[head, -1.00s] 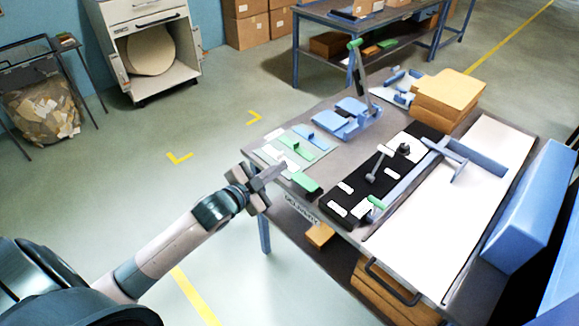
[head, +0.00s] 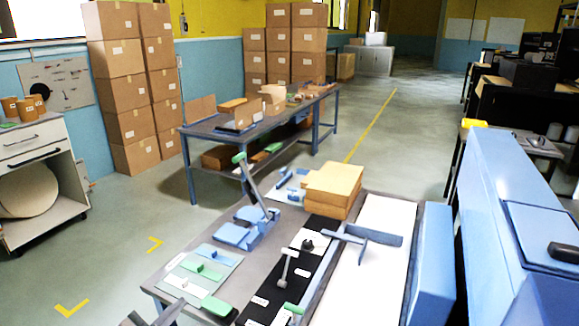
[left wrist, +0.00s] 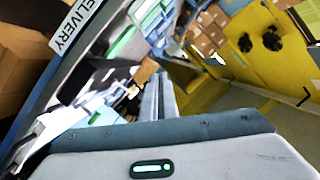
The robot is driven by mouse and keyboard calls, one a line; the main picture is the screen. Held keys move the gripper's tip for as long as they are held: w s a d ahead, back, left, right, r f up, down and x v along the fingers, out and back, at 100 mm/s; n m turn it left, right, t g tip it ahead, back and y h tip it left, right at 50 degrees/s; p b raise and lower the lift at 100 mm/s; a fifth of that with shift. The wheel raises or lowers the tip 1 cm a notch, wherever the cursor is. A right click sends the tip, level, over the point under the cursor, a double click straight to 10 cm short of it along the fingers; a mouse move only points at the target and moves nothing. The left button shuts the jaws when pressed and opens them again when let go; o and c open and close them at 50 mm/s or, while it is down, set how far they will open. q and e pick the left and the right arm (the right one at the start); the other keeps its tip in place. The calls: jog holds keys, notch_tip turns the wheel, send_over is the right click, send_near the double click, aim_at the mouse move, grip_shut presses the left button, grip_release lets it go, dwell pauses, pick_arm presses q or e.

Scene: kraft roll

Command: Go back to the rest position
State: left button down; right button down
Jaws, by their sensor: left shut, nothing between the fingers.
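My left gripper (head: 160,315) shows only in part at the bottom edge of the head view, by the near left corner of the work table (head: 165,284). In the left wrist view its two long grey fingers (left wrist: 158,98) lie together, shut, with nothing seen between them. The rest of the left arm is below the head view. My right gripper is in neither view.
The table holds blue and green fixtures (head: 210,262), a black strip (head: 262,292), a white sheet (head: 362,250) and a kraft stack (head: 332,190). A large blue machine (head: 520,215) stands at right. Open floor (head: 110,255) lies to the left.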

pick_arm(q)
jog(key=s+a+f+n+g+y, duration=0.15)
jog(key=s+f, duration=0.25)
jog(key=f, duration=0.9)
jog(key=s+a+f+n+g+y, duration=0.1)
jog(key=s+f+n+g, duration=0.3)
jog(key=f, duration=0.9)
jog(key=s+a+f+m+g+y, duration=0.15)
jog(key=s+f, duration=0.35)
jog(key=f, duration=0.7)
jog(key=s+d+f+n+g, duration=0.1)
jog(key=s+d+f+g, duration=0.1)
jog(key=s+f, duration=0.7)
jog(key=s+d+f+n+g, duration=0.1)
jog(key=s+d+f+g, duration=0.1)
jog(key=s+f, duration=0.75)
jog(key=s+d+f+g, duration=0.1)
jog(key=s+d+f, duration=0.1)
jog(key=s, duration=0.8)
jog(key=s+d+f+n+g+h, duration=0.1)
jog(key=s+d, duration=0.4)
jog(key=s, duration=0.6)
notch_tip(320, 180, down, 2)
jog(key=shift+s+f+g, duration=0.25)
jog(key=shift+g, duration=0.45)
jog(key=shift+d, duration=0.1)
